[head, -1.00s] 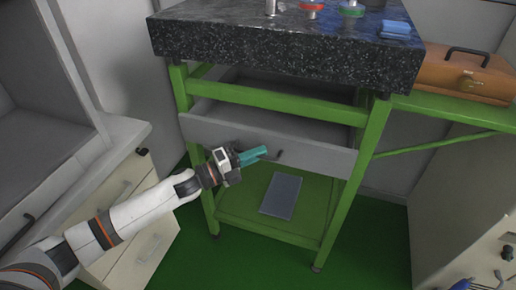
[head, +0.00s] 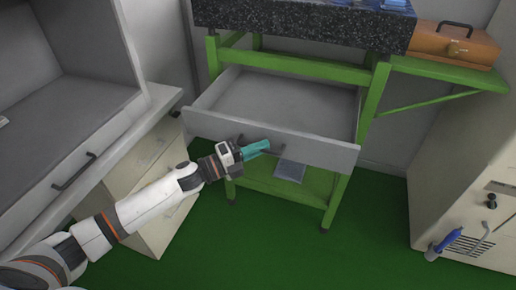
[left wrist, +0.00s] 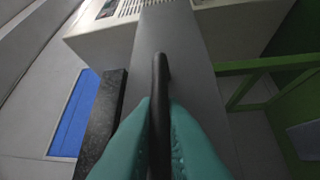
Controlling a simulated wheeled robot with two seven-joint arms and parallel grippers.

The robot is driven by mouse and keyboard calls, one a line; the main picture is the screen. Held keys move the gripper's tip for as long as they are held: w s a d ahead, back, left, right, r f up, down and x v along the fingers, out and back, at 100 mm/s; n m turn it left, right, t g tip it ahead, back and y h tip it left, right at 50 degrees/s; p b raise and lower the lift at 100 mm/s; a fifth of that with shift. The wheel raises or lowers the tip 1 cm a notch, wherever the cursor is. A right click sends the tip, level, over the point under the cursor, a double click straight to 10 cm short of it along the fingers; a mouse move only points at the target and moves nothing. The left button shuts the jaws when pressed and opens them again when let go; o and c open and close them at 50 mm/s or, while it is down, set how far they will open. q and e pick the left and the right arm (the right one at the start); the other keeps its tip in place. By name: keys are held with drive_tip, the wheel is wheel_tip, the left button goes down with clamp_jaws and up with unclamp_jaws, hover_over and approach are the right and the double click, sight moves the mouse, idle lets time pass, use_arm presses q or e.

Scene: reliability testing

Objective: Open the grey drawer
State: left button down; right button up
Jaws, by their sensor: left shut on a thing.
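The grey drawer (head: 325,152) hangs in a green-framed table and is pulled well out, with its empty inside in view. Its dark handle (head: 275,150) is on the front panel, partly hidden by my gripper. My left gripper (head: 257,148) has teal fingers and is at the handle, in front of the drawer. In the left wrist view the teal fingers (left wrist: 159,135) close on both sides of the black handle (left wrist: 160,75), against the grey drawer front (left wrist: 183,45). My right gripper is not in view.
A speckled dark stone slab (head: 310,25) tops the green table. An orange case (head: 455,44) sits on the green side shelf. Beige cabinets stand at left (head: 150,190) and right (head: 465,150). Green floor (head: 290,245) in front is clear.

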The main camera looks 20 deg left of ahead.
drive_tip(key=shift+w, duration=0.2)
use_arm(q)
drive_tip(key=c, duration=1.8)
unclamp_jaws()
drive_tip(key=shift+a, duration=0.1)
